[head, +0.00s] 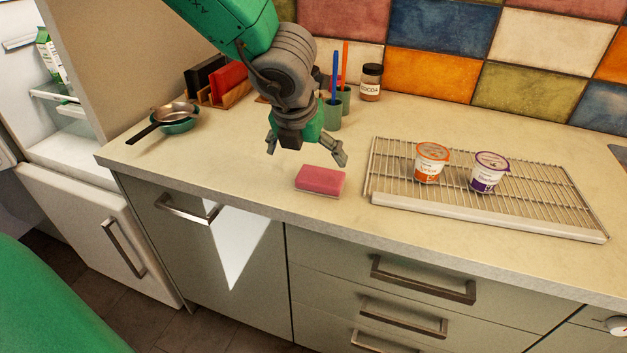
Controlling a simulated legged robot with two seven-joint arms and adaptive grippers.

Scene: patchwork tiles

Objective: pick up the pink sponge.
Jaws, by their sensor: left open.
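The pink sponge (320,180) lies flat on the pale countertop, left of the wire rack, near the counter's front edge. My left gripper (307,153) hangs above and slightly behind the sponge, with its fingers spread apart and nothing between them. It looks apart from the sponge. The whole top of the sponge shows. My right gripper is not in the head view.
A wire rack (386,195) with an orange-lidded cup (431,163) and a purple-lidded cup (489,173) stands to the right. Green cups (332,116) with brushes and a cocoa jar (370,83) stand behind. A dark pan (174,113) is at left. The counter around the sponge is clear.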

